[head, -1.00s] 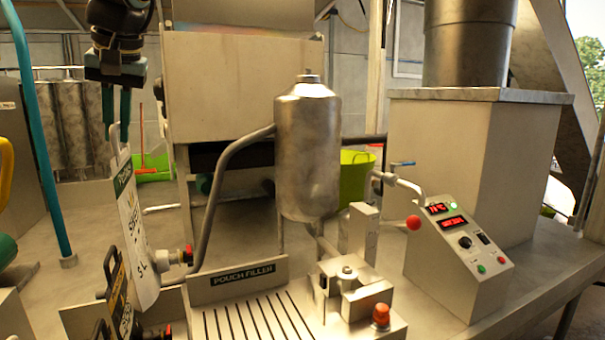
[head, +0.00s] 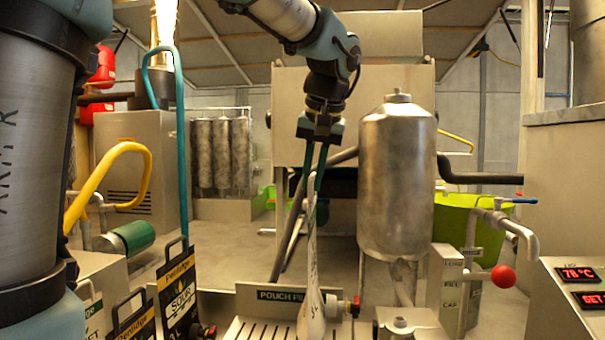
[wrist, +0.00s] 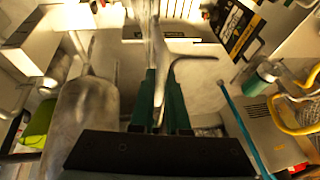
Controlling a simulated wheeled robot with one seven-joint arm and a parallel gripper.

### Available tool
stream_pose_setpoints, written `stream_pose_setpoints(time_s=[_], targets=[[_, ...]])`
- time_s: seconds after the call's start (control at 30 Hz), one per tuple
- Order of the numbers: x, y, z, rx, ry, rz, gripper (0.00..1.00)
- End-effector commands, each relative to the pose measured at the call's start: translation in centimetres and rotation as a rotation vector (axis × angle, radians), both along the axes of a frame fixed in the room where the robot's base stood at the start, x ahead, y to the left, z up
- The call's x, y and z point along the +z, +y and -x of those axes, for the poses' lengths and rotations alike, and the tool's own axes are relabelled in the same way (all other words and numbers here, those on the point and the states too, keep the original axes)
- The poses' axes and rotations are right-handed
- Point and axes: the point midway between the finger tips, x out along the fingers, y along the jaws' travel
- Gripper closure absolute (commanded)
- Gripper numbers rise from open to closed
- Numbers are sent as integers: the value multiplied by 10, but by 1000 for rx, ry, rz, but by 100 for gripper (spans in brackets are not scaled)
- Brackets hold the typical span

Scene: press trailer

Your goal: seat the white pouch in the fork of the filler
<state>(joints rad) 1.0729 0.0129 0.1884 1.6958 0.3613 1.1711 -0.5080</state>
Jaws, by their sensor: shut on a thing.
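My gripper (head: 314,165) is shut on the top of the white pouch (head: 312,285). The pouch hangs upright and shows nearly edge-on, with a dark-ringed red-tipped spout (head: 347,307) at its lower right. It hangs in front of the drip grate and covers part of the label panel of the pouch filler (head: 275,296). The filler's fork block (head: 402,322) is at the bottom edge, to the right of the pouch and only partly in view. In the wrist view, the gripper fingers (wrist: 160,85) close on the pouch, seen from above.
A steel tank (head: 397,180) stands just right of the pouch. A pipe with a red ball (head: 503,277) and a control panel (head: 580,285) lie farther right.

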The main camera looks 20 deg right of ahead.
Motion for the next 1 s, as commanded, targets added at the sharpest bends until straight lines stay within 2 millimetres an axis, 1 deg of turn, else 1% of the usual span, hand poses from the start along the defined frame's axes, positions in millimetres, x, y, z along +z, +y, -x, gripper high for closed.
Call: stream_pose_setpoints(time_s=[0.03,0.6,1.0], targets=[[-4,-2,1,0,0,0,100],[-24,-24,11,-1,0,0,100],[-49,-23,11,-1,0,1,100]])
